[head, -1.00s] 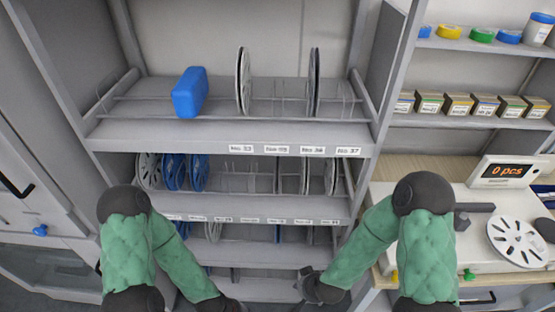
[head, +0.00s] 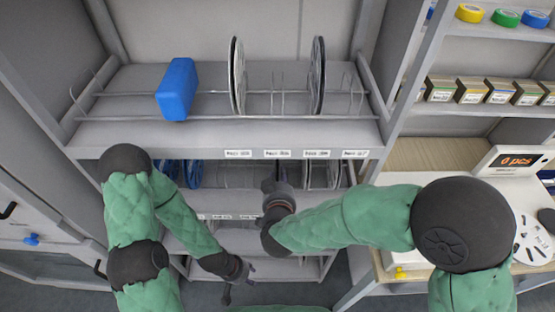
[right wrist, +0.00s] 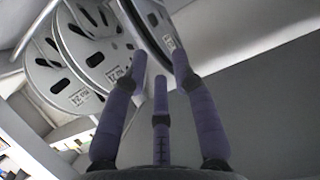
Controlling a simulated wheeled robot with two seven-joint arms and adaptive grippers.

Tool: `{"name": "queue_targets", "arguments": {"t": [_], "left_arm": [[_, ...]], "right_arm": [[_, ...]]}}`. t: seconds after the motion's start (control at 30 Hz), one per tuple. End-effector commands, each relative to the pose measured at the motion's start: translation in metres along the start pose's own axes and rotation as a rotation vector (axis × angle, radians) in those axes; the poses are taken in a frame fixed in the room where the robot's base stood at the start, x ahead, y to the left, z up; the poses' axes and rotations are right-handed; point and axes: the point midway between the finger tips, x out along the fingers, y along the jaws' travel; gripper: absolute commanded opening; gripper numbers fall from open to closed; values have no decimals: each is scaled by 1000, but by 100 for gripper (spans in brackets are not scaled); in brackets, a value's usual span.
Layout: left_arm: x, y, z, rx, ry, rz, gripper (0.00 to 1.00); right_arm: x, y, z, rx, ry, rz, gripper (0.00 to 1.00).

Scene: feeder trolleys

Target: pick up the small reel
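Several reels stand upright in the second shelf's slots. Grey-white reels (head: 333,172) show at its right and blue ones (head: 192,172) at its left; which is the small reel I cannot tell. My right gripper (head: 272,182) is in front of this shelf, hiding part of it. In the right wrist view, my right gripper (right wrist: 160,75) has its fingers spread. A reel (right wrist: 148,22) stands just beyond and partly between the fingertips, with no visible grip. More labelled reels (right wrist: 75,75) are on the left. My left gripper (head: 240,282) is low by the bottom shelves, fingers apart, empty.
The top shelf (head: 205,135) holds a blue block (head: 177,89) and two large upright reels (head: 237,78) (head: 316,75). At right, a counter carries a "0 pcs" display (head: 514,161) and a white reel (head: 533,240). Small boxes (head: 470,90) line a shelf above.

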Motion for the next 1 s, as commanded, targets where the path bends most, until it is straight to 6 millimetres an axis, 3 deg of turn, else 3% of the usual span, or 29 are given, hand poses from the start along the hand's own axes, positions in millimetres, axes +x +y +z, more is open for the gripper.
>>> {"name": "queue_targets", "arguments": {"t": [0.1,0.37,0.7,1.0], "left_arm": [[6,-2,0,0,0,0,40],[10,-4,0,0,0,0,40],[20,-7,-1,0,0,0,40],[20,-7,-1,0,0,0,40]], "right_arm": [[20,1,2,1,-1,2,27],[38,1,2,1,-2,1,27],[82,1,2,1,-2,1,27],[88,0,1,0,-1,-1,27]]}}
